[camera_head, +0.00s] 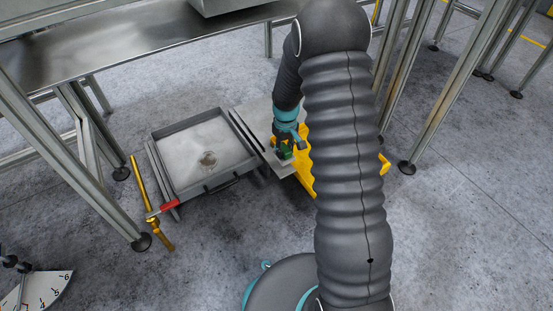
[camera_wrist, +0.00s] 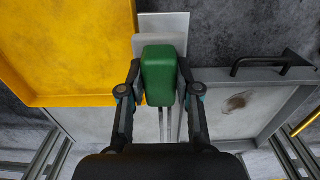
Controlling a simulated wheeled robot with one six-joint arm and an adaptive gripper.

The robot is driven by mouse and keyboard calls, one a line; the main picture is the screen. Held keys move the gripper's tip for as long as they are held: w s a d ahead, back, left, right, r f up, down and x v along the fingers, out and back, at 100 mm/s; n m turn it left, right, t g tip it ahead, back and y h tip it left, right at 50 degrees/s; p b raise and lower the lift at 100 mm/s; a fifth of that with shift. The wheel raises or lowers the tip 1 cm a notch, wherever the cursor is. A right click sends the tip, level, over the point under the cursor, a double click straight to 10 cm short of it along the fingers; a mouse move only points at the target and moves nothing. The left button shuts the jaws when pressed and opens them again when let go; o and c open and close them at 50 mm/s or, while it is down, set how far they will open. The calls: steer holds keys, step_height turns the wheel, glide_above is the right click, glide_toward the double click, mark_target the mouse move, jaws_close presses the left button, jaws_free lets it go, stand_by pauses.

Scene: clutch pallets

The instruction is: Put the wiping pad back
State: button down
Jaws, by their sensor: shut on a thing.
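The green wiping pad (camera_wrist: 160,72) is between the two fingers of my gripper (camera_wrist: 160,92), which is shut on it. In the head view the pad (camera_head: 285,154) shows only as a small green patch below my gripper (camera_head: 289,147), over a light grey plate (camera_head: 258,108). The pale plate (camera_wrist: 172,22) also shows beyond the pad in the wrist view. I cannot tell whether the pad touches it. The pad hides part of the plate.
A yellow tray (camera_head: 305,176) is on the right, partly hidden by my arm. A brass-coloured rod (camera_head: 139,184) with a red part (camera_head: 163,208) is at left. Table legs (camera_head: 455,85) stand around.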

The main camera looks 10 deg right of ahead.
steer(key=shift+w+a+f, duration=0.35)
steer(key=shift+a+f, duration=0.05)
steer(key=shift+a, duration=0.05)
steer(key=shift+f+b, duration=0.35)
steer(key=shift+f, duration=1.6)
steer(key=shift+f, duration=0.2)
steer(key=c, duration=0.8)
jaws_free()
steer(key=shift+r, duration=0.1)
